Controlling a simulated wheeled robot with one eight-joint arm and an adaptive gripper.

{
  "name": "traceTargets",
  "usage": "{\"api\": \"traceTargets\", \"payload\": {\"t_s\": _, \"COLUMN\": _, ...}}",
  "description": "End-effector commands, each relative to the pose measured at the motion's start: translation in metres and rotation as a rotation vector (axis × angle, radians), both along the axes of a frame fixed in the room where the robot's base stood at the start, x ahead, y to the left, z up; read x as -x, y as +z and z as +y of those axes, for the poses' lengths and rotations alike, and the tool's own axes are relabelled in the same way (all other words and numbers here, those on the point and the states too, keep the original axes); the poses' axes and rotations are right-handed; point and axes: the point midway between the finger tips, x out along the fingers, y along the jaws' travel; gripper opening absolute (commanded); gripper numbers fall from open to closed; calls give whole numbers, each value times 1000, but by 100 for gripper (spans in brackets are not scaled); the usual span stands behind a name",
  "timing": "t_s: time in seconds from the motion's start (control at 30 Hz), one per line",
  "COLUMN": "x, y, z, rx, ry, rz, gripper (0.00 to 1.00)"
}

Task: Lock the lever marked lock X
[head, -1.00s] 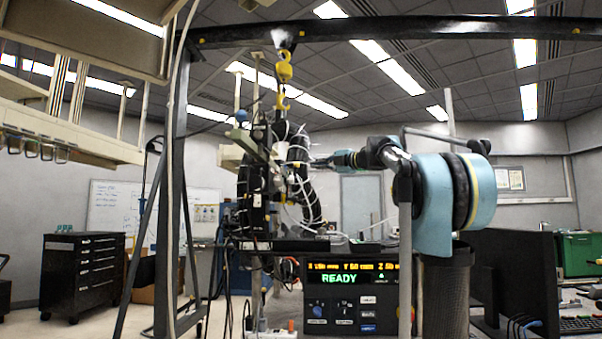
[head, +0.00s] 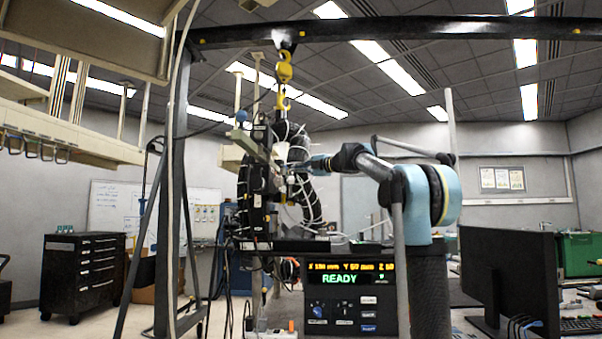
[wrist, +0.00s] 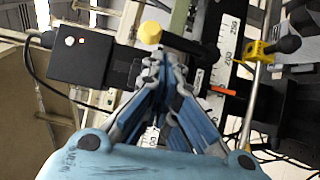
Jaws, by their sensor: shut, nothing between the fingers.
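In the wrist view my gripper (wrist: 160,62) is shut, its blue and grey fingertips together with nothing between them. A yellow round knob (wrist: 150,32) sits just beyond and slightly left of the tips; I cannot tell whether they touch. A lever with a black knob (wrist: 286,38) and a yellow bracket (wrist: 256,53) stands at the upper right, apart from the fingers. No lock X marking is readable, so I cannot tell which is that lever. A label is mostly hidden behind the fingers. In the head view my gripper (head: 300,164) is at the coil rig (head: 262,185).
A scale strip (wrist: 231,40) with numbers runs beside the fingers, and a black box (wrist: 82,57) with a cable is at left. In the head view a control panel (head: 345,306) reads READY. A yellow hook (head: 284,70) hangs above the rig. A monitor (head: 508,275) stands at right.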

Motion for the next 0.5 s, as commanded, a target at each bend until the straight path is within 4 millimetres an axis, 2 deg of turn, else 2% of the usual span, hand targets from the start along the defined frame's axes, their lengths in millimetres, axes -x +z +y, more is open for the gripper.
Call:
{"api": "traceTargets", "payload": {"t_s": 0.2, "x": -8, "y": 0, "z": 1, "rx": 0, "ry": 0, "rz": 0, "gripper": 0}}
{"api": "traceTargets", "payload": {"t_s": 0.5, "x": -8, "y": 0, "z": 4, "rx": 0, "ry": 1, "rz": 0, "gripper": 0}}
